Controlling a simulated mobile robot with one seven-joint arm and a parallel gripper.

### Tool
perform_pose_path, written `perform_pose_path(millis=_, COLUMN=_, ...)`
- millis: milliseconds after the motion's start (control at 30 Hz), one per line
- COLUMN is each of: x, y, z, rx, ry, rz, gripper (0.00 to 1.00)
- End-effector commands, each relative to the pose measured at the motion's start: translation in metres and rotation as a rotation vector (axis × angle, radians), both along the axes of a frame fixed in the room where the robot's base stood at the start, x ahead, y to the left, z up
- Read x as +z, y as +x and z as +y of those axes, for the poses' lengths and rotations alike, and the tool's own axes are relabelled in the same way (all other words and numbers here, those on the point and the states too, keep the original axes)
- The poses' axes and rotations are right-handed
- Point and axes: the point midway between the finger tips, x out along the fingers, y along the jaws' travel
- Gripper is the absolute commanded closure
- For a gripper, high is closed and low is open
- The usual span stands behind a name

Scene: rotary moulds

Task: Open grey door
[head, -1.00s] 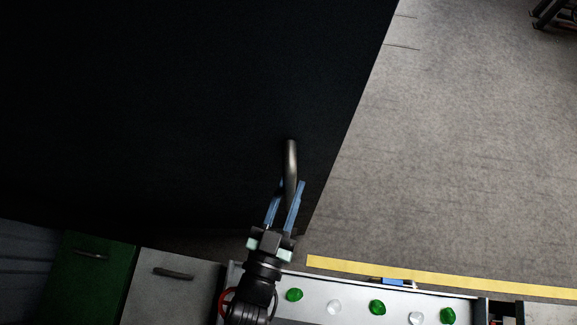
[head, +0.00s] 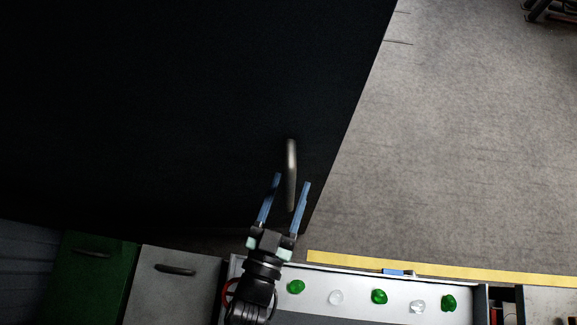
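A large dark door (head: 180,100), nearly black in this light, fills the upper left of the head view. Its curved grey metal handle (head: 291,172) stands near the door's right edge. My gripper (head: 290,180) is open, with one blue finger on each side of the handle's lower end. A gap shows between the handle and each finger. I cannot tell how deep the handle sits between the fingers. Below left, a grey front (head: 170,295) with a dark handle (head: 175,270) sits beside a green front (head: 85,280) with its own handle (head: 92,253).
A white tray (head: 320,270) with several green and clear pieces lies at the bottom, right of my arm. A yellow floor line (head: 450,271) runs behind it. Grey floor (head: 450,150) to the right is free. A dark object (head: 550,10) stands at the top right corner.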

Motion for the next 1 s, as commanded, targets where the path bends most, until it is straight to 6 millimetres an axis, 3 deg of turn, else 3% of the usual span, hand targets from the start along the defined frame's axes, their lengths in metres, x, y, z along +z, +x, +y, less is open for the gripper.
perform_pose_path(millis=333, x=0.010, y=0.000, z=0.000, rx=-0.002, ry=-0.001, rz=-0.002, gripper=0.43)
perform_pose_path(millis=800, x=0.082, y=0.000, z=0.000, rx=-0.002, ry=0.000, rz=-0.002, gripper=0.43)
perform_pose_path(millis=1000, x=0.098, y=0.000, z=0.000, rx=0.000, ry=-0.001, rz=0.000, gripper=0.43)
